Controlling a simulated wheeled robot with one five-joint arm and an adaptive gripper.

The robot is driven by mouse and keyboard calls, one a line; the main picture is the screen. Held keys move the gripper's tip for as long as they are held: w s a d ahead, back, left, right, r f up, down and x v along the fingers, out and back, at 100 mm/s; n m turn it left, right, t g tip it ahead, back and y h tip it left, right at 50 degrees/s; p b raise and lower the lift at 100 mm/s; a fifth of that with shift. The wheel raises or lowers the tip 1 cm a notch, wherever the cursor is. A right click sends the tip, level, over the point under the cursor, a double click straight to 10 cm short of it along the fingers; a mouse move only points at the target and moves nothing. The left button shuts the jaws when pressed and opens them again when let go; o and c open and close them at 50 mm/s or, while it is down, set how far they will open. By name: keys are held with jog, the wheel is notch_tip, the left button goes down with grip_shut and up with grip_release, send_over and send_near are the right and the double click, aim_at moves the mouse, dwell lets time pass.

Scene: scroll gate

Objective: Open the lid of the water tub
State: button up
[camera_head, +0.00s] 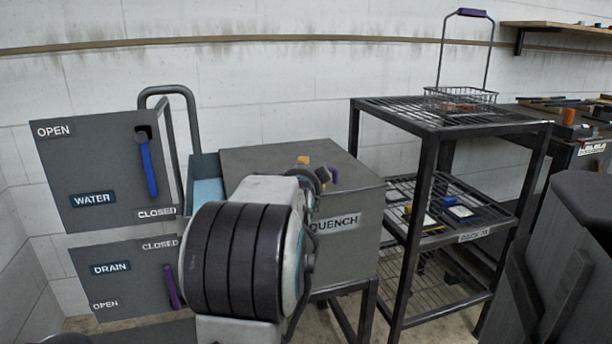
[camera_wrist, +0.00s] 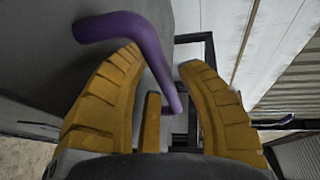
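The water tub (camera_head: 345,235) is a grey box marked QUENCH on a dark stand. Its flat grey lid (camera_head: 275,158) lies shut on top. A purple handle (camera_head: 333,174) shows at the lid's front, partly hidden by my arm. In the wrist view the bent purple handle (camera_wrist: 152,45) runs between the yellow fingers of my gripper (camera_wrist: 160,62). The fingers are apart, with space on the right side of the handle. In the head view my gripper (camera_head: 313,168) is mostly hidden behind my arm, at the tub's front upper edge.
A dark rack (camera_head: 430,125) with a wire basket (camera_head: 460,97) stands right of the tub. At left are the WATER panel (camera_head: 90,165) with a blue lever (camera_head: 147,165) and the DRAIN panel (camera_head: 125,285) with a purple lever (camera_head: 171,288). A bent grey pipe (camera_head: 170,90) rises behind.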

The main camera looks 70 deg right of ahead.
grip_shut()
